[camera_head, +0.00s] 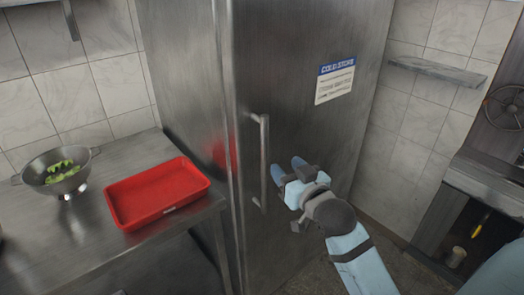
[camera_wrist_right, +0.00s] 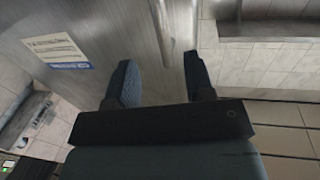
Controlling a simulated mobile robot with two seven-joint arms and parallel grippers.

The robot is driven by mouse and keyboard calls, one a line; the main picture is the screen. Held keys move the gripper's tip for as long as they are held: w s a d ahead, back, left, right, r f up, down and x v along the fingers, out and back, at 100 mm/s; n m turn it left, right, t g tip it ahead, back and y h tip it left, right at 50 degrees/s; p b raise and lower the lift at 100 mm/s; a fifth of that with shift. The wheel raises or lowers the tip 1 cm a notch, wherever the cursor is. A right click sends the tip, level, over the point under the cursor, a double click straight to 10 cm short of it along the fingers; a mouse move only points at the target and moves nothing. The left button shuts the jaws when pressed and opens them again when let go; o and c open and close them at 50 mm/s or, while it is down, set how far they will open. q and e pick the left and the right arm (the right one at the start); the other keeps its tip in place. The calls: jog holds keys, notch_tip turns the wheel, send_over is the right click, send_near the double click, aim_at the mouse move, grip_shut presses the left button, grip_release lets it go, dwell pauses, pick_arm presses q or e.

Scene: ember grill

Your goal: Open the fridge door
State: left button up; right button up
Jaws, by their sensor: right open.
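The fridge (camera_head: 290,60) is a tall brushed-metal cabinet, and its door is shut. A vertical bar handle (camera_head: 264,150) stands near the door's left edge. My right gripper (camera_head: 288,168) is open and empty, with its fingertips just right of the handle, close to the door. In the right wrist view the two dark fingers (camera_wrist_right: 162,66) are spread apart, facing the metal door front (camera_wrist_right: 110,30). A narrow upright bar shows ahead between them, but I cannot tell whether it is within the jaws. My left gripper is not in view.
A metal counter (camera_head: 60,235) stands left of the fridge, with a red tray (camera_head: 157,192) and a colander (camera_head: 56,172) of green pieces. A sign (camera_head: 336,80) is on the door. A wall shelf (camera_head: 437,72) and a dark grill unit (camera_head: 490,185) are at the right.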

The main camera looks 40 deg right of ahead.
aim_at(266, 148)
jog(key=w, duration=0.7)
jog(key=w+d+p, duration=0.1)
jog(key=w, duration=0.3)
jog(key=shift+w+d, duration=0.1)
jog(key=shift+w, duration=0.2)
jog(key=shift+w+d, duration=0.1)
jog(key=shift+w, duration=0.6)
jog(key=shift+c, duration=0.5)
grip_shut()
